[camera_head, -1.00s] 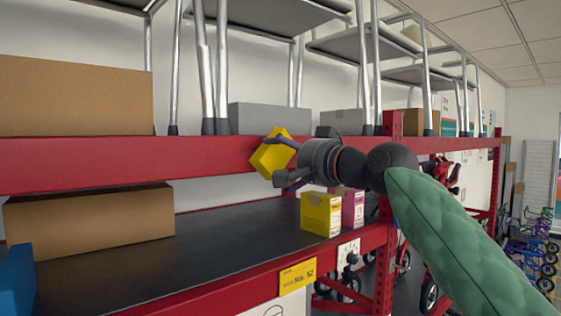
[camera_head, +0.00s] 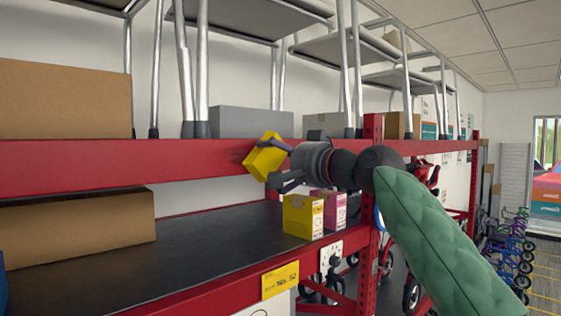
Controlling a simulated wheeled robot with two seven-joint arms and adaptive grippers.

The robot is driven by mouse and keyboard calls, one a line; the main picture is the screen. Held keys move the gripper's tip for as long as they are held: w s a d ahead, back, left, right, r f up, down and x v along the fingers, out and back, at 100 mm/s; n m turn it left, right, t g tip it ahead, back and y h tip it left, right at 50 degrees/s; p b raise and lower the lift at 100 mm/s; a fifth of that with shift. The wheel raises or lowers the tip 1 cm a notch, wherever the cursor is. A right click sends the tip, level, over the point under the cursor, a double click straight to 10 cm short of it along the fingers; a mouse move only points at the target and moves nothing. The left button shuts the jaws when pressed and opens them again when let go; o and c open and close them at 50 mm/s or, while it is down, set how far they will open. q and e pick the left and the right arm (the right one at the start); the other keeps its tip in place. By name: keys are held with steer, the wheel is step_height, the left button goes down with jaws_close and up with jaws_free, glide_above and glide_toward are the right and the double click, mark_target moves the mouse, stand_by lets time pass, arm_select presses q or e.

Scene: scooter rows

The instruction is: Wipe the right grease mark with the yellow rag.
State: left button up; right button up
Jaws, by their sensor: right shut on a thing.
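The yellow rag (camera_head: 264,157), a folded block shape, is held at the front of the upper red shelf beam (camera_head: 90,166). My right gripper (camera_head: 280,164) is shut on the rag, and its arm comes in from the lower right. The rag overlaps the beam in the picture; I cannot tell whether it touches it. A faint dark patch (camera_head: 241,157) shows on the beam just left of the rag, perhaps a grease mark; the rag hides the beam behind it. No other mark is clear. My left gripper is not in view.
A yellow box (camera_head: 303,217) and a pink box (camera_head: 333,209) stand on the black lower shelf (camera_head: 190,238), below my right gripper. Cardboard boxes (camera_head: 60,100) and metal-legged stands fill the upper shelf. A red upright post (camera_head: 372,127) stands behind my right arm.

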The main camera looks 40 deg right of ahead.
mark_target(264, 162)
steer(key=shift+a+p, duration=0.3)
steer(key=shift+a, duration=1.3)
steer(key=shift+s+a+r+p, duration=0.15)
steer(key=shift+a+p, duration=0.5)
steer(key=shift+a, duration=0.85)
steer(key=shift+s+a+f+p, duration=0.15)
steer(key=shift+a+p, duration=0.5)
steer(key=shift+a, duration=0.85)
steer(key=shift+s+a, duration=0.1)
steer(key=shift+a, duration=0.9)
steer(key=shift+s, duration=0.75)
steer(key=shift+s+d+b, duration=0.15)
steer(key=shift+s, duration=1)
steer(key=shift+s+d+b, duration=0.1)
steer(key=shift+s+b, duration=0.05)
steer(key=shift+s, duration=0.95)
